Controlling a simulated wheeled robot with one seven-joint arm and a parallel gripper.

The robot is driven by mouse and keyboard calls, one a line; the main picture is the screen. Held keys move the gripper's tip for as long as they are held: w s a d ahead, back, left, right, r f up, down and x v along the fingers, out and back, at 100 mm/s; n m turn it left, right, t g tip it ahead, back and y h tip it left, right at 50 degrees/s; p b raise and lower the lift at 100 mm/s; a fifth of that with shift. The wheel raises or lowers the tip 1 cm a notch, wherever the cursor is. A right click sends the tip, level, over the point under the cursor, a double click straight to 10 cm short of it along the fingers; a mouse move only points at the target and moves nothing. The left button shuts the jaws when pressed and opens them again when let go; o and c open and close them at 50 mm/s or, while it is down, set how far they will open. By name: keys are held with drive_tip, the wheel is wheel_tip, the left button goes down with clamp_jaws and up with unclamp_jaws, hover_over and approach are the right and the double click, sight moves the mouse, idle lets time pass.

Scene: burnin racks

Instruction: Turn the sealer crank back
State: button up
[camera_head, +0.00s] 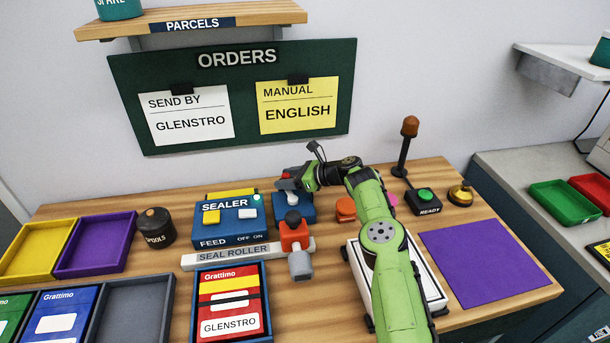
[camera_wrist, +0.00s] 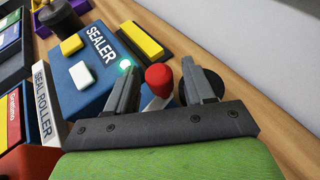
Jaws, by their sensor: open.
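The blue sealer (camera_head: 233,213) stands mid-table, with a yellow and a white button on top and a lit green lamp. It also shows in the wrist view (camera_wrist: 75,98). A red knob (camera_wrist: 158,76) on a pale arm, which looks like the crank handle, is beside the sealer's lamp end. In the head view my gripper (camera_head: 288,181) is at the sealer's right, and the red knob (camera_head: 287,174) is partly hidden by it. In the wrist view my gripper (camera_wrist: 158,66) is open, with one finger on each side of the knob; contact cannot be told.
The seal roller bar (camera_head: 240,256) lies in front of the sealer. A red block with a grey cylinder (camera_head: 299,263) stands close to my gripper. A dark spools pot (camera_head: 155,228) is at left. A purple mat (camera_head: 487,262) lies clear at right.

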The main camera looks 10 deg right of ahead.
drive_tip(key=p+v, duration=0.2)
drive_tip(key=v, duration=1.3)
drive_tip(key=shift+r, duration=0.15)
